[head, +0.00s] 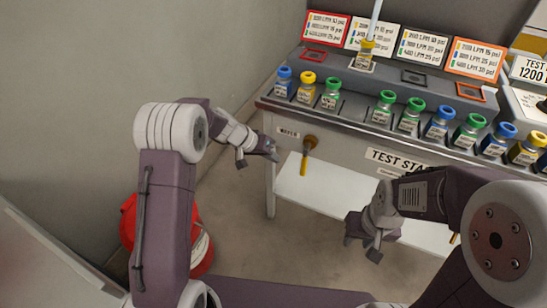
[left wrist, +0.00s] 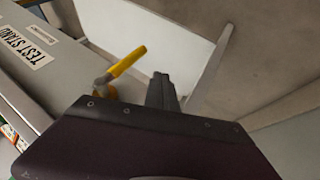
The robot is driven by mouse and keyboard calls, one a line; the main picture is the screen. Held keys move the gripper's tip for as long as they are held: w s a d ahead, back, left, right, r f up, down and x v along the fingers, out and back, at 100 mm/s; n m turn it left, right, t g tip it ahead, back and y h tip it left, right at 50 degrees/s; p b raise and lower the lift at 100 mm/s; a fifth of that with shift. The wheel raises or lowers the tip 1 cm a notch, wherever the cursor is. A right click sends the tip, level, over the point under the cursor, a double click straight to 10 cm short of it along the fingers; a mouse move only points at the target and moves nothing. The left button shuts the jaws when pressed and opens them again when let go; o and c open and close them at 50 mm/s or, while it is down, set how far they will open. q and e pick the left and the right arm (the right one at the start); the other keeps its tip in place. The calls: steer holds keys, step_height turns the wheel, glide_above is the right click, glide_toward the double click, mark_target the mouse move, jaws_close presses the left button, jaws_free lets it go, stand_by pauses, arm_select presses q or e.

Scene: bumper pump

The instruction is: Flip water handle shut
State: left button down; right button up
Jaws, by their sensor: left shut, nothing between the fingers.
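The water handle (head: 304,161) is a yellow lever hanging down from a brass valve (head: 310,142) on the front of the test stand, beside the WATER label (head: 288,132). In the left wrist view the yellow handle (left wrist: 128,61) lies left of my fingers, and the valve (left wrist: 103,88) is partly hidden behind my gripper body. My left gripper (head: 272,152) is shut and empty, a little left of the handle and apart from it. Its shut fingers also show in the left wrist view (left wrist: 161,90). My right gripper (head: 364,248) hangs lower right, away from the handle; its opening is unclear.
Several capped bottles (head: 410,115) stand along the top of the test stand (head: 340,125), with sign cards (head: 422,47) behind. A white lower shelf (head: 330,196) lies below the handle. A red bucket (head: 205,250) stands on the floor at left, partly behind my arm.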

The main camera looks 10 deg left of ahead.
mark_target(304, 165)
arm_select(q)
steer(key=w+d+f, duration=0.1)
steer(key=d+f, duration=0.3)
steer(key=d, duration=0.2)
steer(key=shift+w+d+f+p, duration=0.15)
steer(key=shift+d+f+p, duration=0.05)
steer(key=shift+d+p, duration=0.2)
